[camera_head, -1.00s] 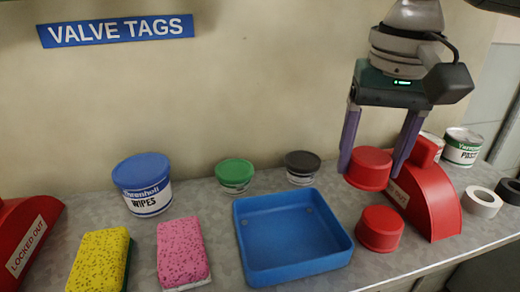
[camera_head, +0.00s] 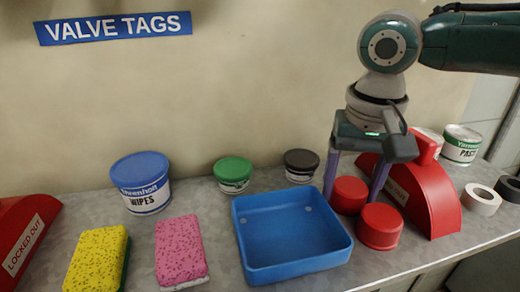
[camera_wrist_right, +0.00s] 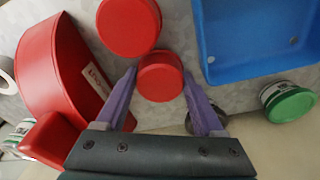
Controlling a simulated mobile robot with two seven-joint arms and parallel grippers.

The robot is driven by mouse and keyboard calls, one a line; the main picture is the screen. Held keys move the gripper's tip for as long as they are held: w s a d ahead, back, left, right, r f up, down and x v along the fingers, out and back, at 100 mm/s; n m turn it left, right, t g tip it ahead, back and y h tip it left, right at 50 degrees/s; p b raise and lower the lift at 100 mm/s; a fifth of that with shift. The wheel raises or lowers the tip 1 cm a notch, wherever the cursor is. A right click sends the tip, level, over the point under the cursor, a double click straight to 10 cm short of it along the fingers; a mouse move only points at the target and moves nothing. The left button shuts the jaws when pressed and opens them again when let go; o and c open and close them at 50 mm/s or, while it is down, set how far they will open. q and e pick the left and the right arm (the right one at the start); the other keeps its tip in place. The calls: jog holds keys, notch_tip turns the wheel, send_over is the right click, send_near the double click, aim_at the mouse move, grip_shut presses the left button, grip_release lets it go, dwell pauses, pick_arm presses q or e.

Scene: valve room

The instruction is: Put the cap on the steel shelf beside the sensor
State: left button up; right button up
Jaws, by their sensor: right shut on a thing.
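My right gripper (camera_head: 352,196) is shut on a red round cap (camera_head: 349,190), down at the steel shelf (camera_head: 205,200). The cap is between its two purple fingers, also in the right wrist view (camera_wrist_right: 160,80). Whether it touches the shelf is hard to tell. A second red round cap-like thing (camera_head: 380,228) stands on the shelf just in front of it, and shows in the right wrist view (camera_wrist_right: 128,26). I cannot make out which thing is the sensor. My left gripper is not in view.
A blue tray (camera_head: 338,250) lies just left of the caps. A red lockout cover (camera_head: 432,200) stands close on the right. Green-lidded (camera_head: 233,170) and dark-lidded (camera_head: 301,161) tubs stand behind the tray. Sponges lie at the left; tape rolls (camera_head: 482,199) lie at the right.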

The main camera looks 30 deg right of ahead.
jog(key=o, duration=1)
jog(key=shift+o, duration=0.2)
